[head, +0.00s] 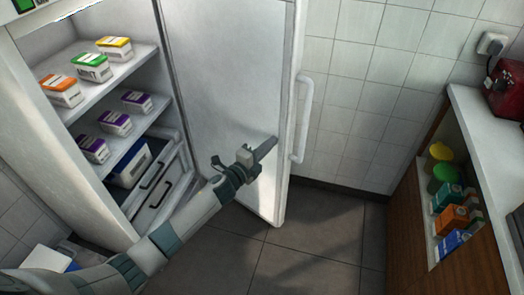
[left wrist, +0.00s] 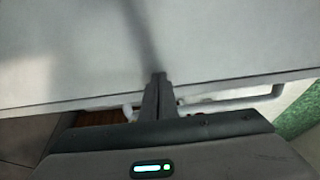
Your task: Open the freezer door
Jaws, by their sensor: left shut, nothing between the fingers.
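The freezer door (head: 230,80) is white and stands swung wide open, with its inner face towards me. Its white bar handle (head: 304,115) is on the outer side near the free edge, and also shows past the door edge in the left wrist view (left wrist: 250,97). The freezer (head: 60,160) stands open at the left, its shelves in plain view. My left gripper (head: 265,148) is shut and empty, its fingers at the inner face of the door near the free edge. The left wrist view shows the closed fingers (left wrist: 158,85) against the door panel; whether they touch is unclear. My right gripper is not in view.
Several cartons (head: 90,66) sit on the freezer shelves, above a blue-and-white tub (head: 130,165) and drawers (head: 158,190). A counter (head: 490,130) with an open shelf of jars and boxes stands at the right. The dark tiled floor (head: 320,240) between is clear.

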